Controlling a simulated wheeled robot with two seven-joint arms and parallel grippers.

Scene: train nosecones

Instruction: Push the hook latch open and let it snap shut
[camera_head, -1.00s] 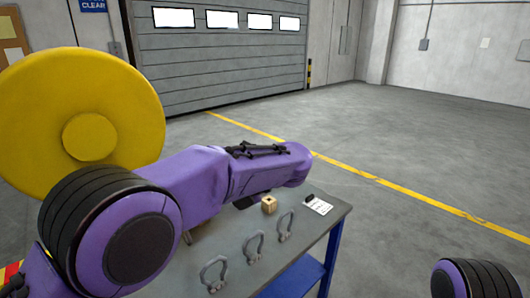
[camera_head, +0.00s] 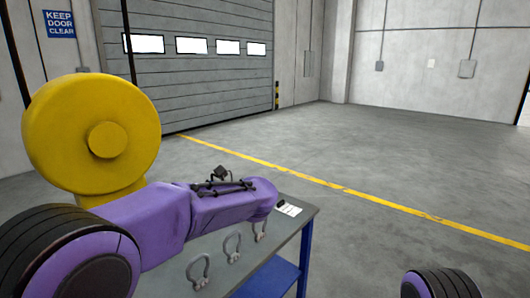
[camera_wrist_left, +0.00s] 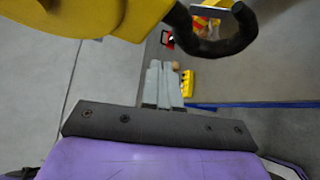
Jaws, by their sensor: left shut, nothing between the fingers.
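The yellow hook block (camera_head: 62,135), a big round body with a hub, is at the left in the head view. It also fills the top left in the left wrist view (camera_wrist_left: 95,12). There a thick black hook (camera_wrist_left: 215,48) curves below it. A thin grey bar, which looks like the latch (camera_wrist_left: 210,10), lies near the hook's mouth, partly cut off by the frame. My left gripper (camera_wrist_left: 162,68) is shut and empty, below and left of the hook in that picture, apparently not touching it. My arm hides the hook in the head view. My right gripper is out of view.
A grey-topped table (camera_head: 300,217) with blue legs stands beyond and below my left arm, with several grey shackles (camera_head: 200,270) and a white card (camera_head: 288,208) on it. Small red and yellow items (camera_wrist_left: 188,80) show in the wrist view. The floor to the right is clear.

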